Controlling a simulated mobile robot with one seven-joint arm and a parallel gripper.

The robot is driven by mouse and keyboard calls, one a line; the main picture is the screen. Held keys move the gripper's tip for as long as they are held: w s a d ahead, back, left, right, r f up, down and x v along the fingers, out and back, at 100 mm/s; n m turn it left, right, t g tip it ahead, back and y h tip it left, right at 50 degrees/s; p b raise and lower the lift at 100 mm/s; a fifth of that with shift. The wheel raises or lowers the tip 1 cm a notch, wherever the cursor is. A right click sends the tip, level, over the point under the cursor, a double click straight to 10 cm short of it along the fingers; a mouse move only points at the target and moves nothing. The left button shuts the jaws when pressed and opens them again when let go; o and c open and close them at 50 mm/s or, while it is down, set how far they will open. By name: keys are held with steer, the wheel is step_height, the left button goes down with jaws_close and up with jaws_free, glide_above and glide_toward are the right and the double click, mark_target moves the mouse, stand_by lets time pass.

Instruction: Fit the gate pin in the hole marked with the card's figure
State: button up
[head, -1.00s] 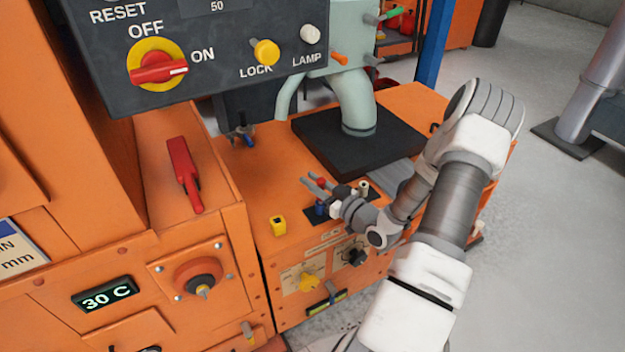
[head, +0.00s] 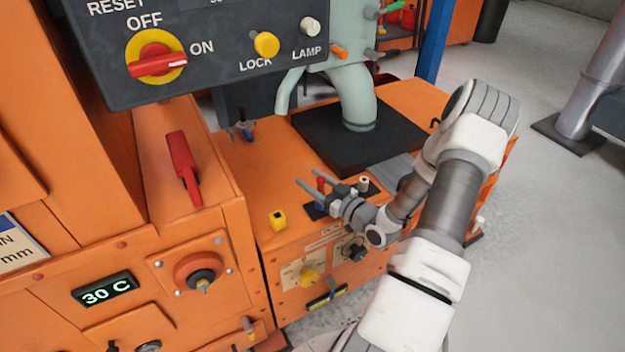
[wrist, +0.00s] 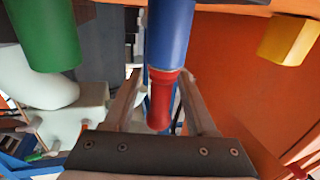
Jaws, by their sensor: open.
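A peg with a blue body (wrist: 171,32) and a narrower red end (wrist: 162,100) stands out in the wrist view. Its red end (head: 321,184) also shows in the head view. I cannot tell whether it is the gate pin. My gripper (head: 313,177) is open, with one finger on each side of the red end; in the wrist view small gaps show beside it. No hole marked with a figure and no readable card shows. The wrist picture looks upside down.
A yellow block (head: 277,220) sits left of my gripper on the orange deck (head: 265,180). A pale-topped peg (head: 363,184) stands to the right. A green cylinder (wrist: 45,35) is close by in the wrist view.

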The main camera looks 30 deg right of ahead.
steer(key=p+v, duration=0.4)
steer(key=v, duration=1.3)
steer(key=shift+s, duration=0.25)
